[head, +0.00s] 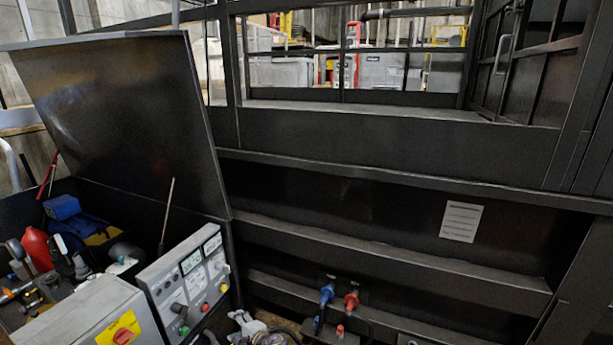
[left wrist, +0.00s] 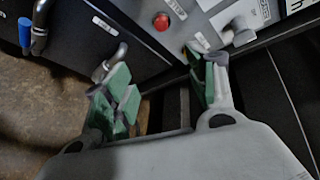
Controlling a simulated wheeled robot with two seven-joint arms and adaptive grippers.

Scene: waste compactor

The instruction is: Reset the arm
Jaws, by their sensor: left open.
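My left gripper (head: 250,328) shows only in small part at the bottom edge of the head view, just right of the control panel (head: 190,285). In the left wrist view the same gripper (left wrist: 165,88) has two green-padded fingers spread apart, with nothing held between them. A dark gap lies between the fingers. A red button (left wrist: 161,21) on the grey panel shows beyond the fingertips; I cannot tell whether anything touches. My right gripper is in neither view.
An open dark lid (head: 120,115) stands over a box of tools at left. A dark steel frame (head: 360,130) fills the middle and right. Blue (head: 327,292) and red connectors (head: 351,303) stick out low at centre. Concrete floor (left wrist: 35,100) shows in the wrist view.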

